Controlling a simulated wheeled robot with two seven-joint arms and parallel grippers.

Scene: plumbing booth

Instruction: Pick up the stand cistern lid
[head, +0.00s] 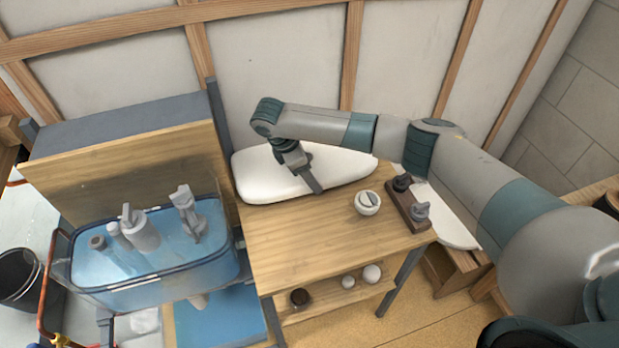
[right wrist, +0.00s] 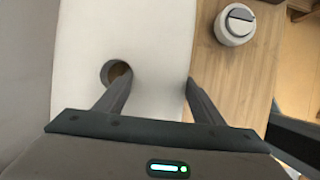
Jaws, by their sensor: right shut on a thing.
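The stand cistern lid (head: 262,180) is a long white slab with rounded ends, lying at the back of the wooden stand top (head: 290,235). In the right wrist view the lid (right wrist: 150,30) shows a round hole (right wrist: 116,72) through it. My right gripper (head: 316,188) reaches down onto the lid near its middle. In the right wrist view my right gripper (right wrist: 159,80) is shut on the lid, one finger by the hole and the other at the edge beside the wood. I cannot tell whether the lid touches the stand. My left gripper is not in view.
A round white button unit (head: 368,203) and a dark block with two knobs (head: 408,205) stand on the stand top. A clear water-filled cistern (head: 150,275) with valves is at the left. Another white slab (head: 450,220) lies at the right, partly behind my arm.

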